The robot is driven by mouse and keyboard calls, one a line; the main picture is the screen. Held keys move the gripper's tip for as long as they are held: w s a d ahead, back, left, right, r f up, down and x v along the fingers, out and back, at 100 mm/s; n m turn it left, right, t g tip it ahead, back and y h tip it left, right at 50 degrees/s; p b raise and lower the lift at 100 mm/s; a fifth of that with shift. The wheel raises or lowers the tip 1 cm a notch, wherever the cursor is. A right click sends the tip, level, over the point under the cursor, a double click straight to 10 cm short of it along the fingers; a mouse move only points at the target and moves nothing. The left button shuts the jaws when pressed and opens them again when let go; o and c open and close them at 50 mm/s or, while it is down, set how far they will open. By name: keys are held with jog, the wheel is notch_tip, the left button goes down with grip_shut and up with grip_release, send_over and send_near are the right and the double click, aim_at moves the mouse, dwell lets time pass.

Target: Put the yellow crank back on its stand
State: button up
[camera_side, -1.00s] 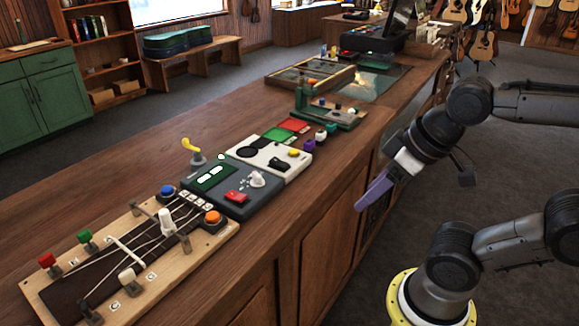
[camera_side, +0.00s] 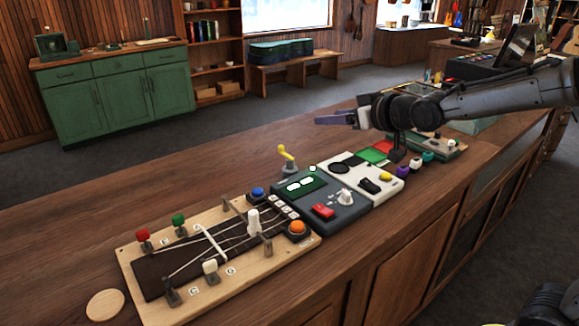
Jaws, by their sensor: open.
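The yellow crank (camera_side: 287,153) is a small bent piece with a raised end, at the back of the wooden counter. It shows upright at a small grey stand (camera_side: 290,170), behind the dark control box. I cannot tell whether it is fully seated there. My gripper (camera_side: 322,119), with purple fingers, is open above the back of the counter, up and to the right of the crank. It points left, clear of the crank, and I see nothing between its fingers.
A stringed wooden board (camera_side: 150,262) with coloured knobs lies at the front left. The dark control box (camera_side: 345,212) and a white box (camera_side: 377,194) stand beside it. A round wooden disc (camera_side: 105,305) lies near the left. The counter's back left is clear.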

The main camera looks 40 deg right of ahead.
jog(key=g, duration=0.2)
send_near(288, 155)
jog(key=x, duration=0.4)
jog(key=shift+w+d+f, duration=0.15)
jog(key=shift+d, duration=0.15)
jog(key=shift+a+x, duration=0.15)
jog(key=shift+x, duration=1.4)
jog(key=shift+a+x, duration=0.1)
jog(key=shift+x, duration=1.45)
grip_shut()
